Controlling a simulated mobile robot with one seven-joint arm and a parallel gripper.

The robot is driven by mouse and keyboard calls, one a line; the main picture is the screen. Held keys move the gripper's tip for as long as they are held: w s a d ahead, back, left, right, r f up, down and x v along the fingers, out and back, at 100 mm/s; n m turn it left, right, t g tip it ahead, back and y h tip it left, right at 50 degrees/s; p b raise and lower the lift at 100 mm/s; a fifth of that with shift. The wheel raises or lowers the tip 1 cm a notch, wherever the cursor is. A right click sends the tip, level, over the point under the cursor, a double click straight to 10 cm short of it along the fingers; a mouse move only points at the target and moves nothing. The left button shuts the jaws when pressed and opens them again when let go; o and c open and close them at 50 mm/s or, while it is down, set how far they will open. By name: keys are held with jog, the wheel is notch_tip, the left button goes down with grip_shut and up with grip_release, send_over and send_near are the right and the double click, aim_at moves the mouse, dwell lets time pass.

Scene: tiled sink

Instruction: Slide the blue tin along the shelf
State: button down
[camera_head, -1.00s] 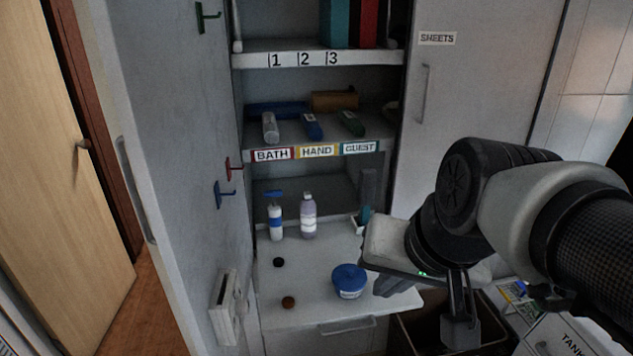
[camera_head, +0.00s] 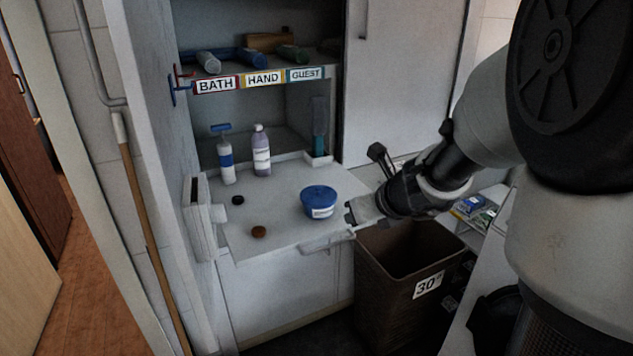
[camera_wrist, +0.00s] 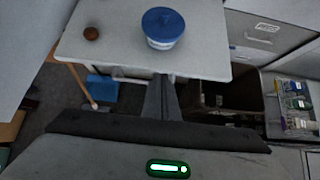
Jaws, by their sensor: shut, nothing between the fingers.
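The blue tin (camera_head: 319,202) is a round tub with a blue lid and a white label. It stands upright on the white pull-out shelf (camera_head: 275,222), toward the shelf's right front part. In the wrist view the tin (camera_wrist: 163,27) is near the top middle, on the shelf (camera_wrist: 95,60). My gripper (camera_head: 350,213) is at the shelf's right front edge, just right of the tin. Its fingers are shut and empty. In the wrist view the gripper (camera_wrist: 160,82) points toward the tin. I cannot tell whether the fingertips touch it.
On the shelf stand a blue-and-white pump bottle (camera_head: 226,157), a lilac bottle (camera_head: 262,153), a black cap (camera_head: 238,200) and a brown knob (camera_head: 259,232). A brown bin (camera_head: 398,268) stands below right. The open cabinet door (camera_head: 150,130) bounds the left. The shelf's middle is clear.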

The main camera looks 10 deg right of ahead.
aim_at(326, 216)
jog(key=b+x, duration=0.3)
jog(key=x, duration=0.5)
jog(key=shift+s+f, duration=0.15)
jog(key=shift+s, duration=0.05)
jog(key=w, duration=0.2)
jog(key=shift+w+a+r+p, duration=0.25)
jog(key=shift+a+r+p, duration=0.05)
jog(key=shift+a+p, duration=0.05)
jog(key=shift+w+a, duration=0.2)
jog(key=shift+w, duration=0.45)
